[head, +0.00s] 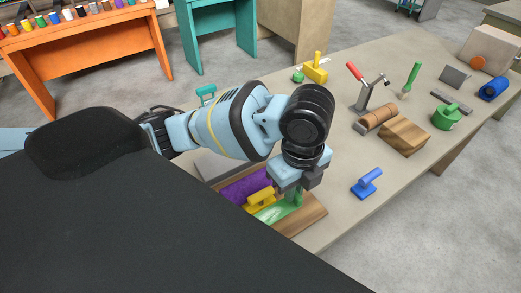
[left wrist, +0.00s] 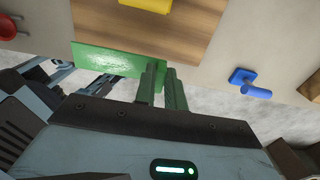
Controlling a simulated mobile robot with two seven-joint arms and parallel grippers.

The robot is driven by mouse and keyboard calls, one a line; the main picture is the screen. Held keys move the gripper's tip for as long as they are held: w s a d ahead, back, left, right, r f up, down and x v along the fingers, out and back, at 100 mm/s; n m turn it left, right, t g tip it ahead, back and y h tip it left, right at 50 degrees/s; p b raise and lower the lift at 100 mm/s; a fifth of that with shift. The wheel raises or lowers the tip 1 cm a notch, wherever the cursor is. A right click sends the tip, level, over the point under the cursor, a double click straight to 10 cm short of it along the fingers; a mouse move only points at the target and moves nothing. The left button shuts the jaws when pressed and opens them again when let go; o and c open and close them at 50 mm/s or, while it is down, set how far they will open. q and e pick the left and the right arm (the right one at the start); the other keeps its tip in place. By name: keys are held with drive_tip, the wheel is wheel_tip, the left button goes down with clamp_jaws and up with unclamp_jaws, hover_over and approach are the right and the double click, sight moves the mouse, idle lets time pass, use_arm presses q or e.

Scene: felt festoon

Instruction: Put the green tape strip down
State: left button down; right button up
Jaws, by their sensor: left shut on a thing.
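My left gripper (head: 293,197) points down over the near end of the wooden board (head: 308,217) and is shut on the end of the green tape strip (head: 268,214). In the left wrist view the green strip (left wrist: 112,60) reaches left from my left gripper's fingers (left wrist: 164,72), flat and glossy, along the edge of the wooden board (left wrist: 185,32). I cannot tell whether the strip touches the board. A yellow handled block (head: 260,199) sits beside the strip, next to purple felt (head: 243,187). My right gripper is not in view.
A blue handled tool (head: 366,183) stands right of the board on the workbench (head: 335,200). A wooden block (head: 404,136), a clamp stand (head: 372,92) and a green tape dispenser (head: 446,117) are farther back. The bench's front right strip is clear.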

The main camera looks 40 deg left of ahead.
use_arm(q)
drive_tip(key=w+a, duration=0.2)
drive_tip(key=a, duration=0.1)
drive_tip(key=w+a, duration=0.1)
drive_tip(key=a, duration=0.2)
drive_tip(key=w+a+f, duration=0.1)
drive_tip(key=w+a, duration=0.1)
drive_tip(key=a, duration=0.2)
drive_tip(key=shift+w, duration=0.35)
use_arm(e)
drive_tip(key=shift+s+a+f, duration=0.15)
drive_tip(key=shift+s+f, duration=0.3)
use_arm(q)
drive_tip(key=shift+a, duration=0.1)
drive_tip(key=shift+w+a+f, duration=0.1)
drive_tip(key=shift+w+a, duration=0.1)
drive_tip(key=shift+a, duration=0.1)
drive_tip(key=f, duration=0.3)
drive_tip(key=shift+a+f+b, duration=0.15)
drive_tip(key=shift+a+b, duration=0.05)
drive_tip(key=shift+b, duration=0.15)
drive_tip(key=shift+w+f, duration=0.1)
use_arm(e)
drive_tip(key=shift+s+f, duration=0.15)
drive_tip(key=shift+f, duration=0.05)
use_arm(q)
drive_tip(key=shift+f, duration=0.25)
